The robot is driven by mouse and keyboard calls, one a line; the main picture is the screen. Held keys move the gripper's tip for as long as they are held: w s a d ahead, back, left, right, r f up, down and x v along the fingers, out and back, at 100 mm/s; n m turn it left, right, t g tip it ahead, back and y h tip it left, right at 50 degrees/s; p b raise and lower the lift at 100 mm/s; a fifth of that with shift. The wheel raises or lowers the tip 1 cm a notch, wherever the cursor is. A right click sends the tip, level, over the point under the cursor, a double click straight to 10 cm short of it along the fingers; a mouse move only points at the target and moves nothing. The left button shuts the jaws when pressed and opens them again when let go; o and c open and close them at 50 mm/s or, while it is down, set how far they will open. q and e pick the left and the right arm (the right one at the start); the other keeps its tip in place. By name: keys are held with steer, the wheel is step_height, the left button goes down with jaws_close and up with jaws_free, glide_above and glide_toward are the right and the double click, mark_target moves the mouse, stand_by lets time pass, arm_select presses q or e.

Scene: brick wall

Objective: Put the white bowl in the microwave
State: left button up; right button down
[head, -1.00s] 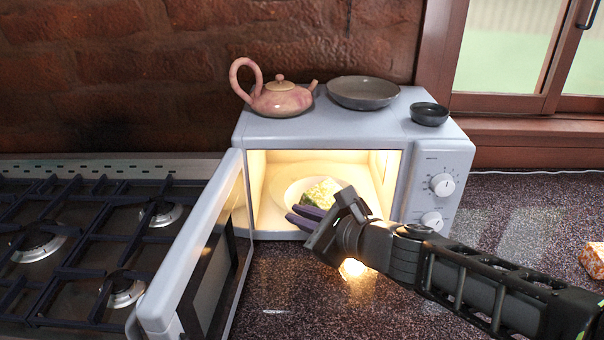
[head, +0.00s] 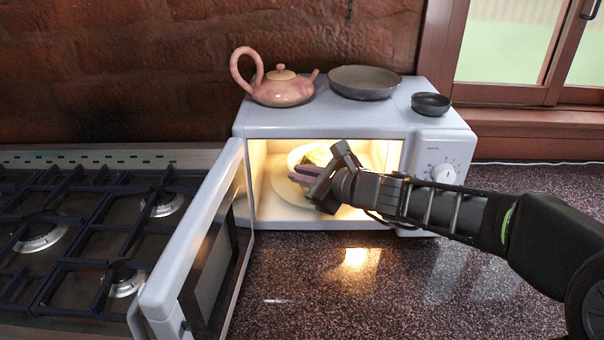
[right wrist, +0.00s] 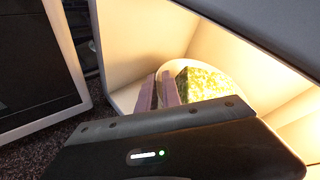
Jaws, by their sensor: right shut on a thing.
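The white bowl (head: 295,156) is inside the lit microwave (head: 342,122), with something green and yellow in it. My right gripper (head: 300,173) reaches through the open front, its purple fingers shut on the bowl's near edge. In the right wrist view, the fingers (right wrist: 159,92) are close together beside the green and yellow contents (right wrist: 203,84), and the bowl's white rim (right wrist: 228,80) shows behind. A pale round plate (head: 286,188) lies on the microwave floor below the bowl. I cannot tell whether the bowl touches it. My left gripper is not in view.
The microwave door (head: 196,250) stands wide open towards me on the left, beside the gas stove (head: 75,225). A pink teapot (head: 283,88), a grey dish (head: 363,82) and a small dark bowl (head: 431,104) stand on top. The dark counter (head: 400,285) in front is clear.

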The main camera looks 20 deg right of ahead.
steer(key=shift+w+d+r, duration=0.1)
steer(key=shift+w+d, duration=0.35)
steer(key=shift+w, duration=0.4)
steer(key=shift+w+f, duration=0.1)
steer(key=shift+f, duration=0.65)
steer(key=shift+b, duration=0.3)
steer(key=c, duration=1.5)
jaws_free()
steer(key=shift+f, duration=0.15)
steer(key=shift+p+v, duration=1.3)
steer(key=shift+v, duration=4.8)
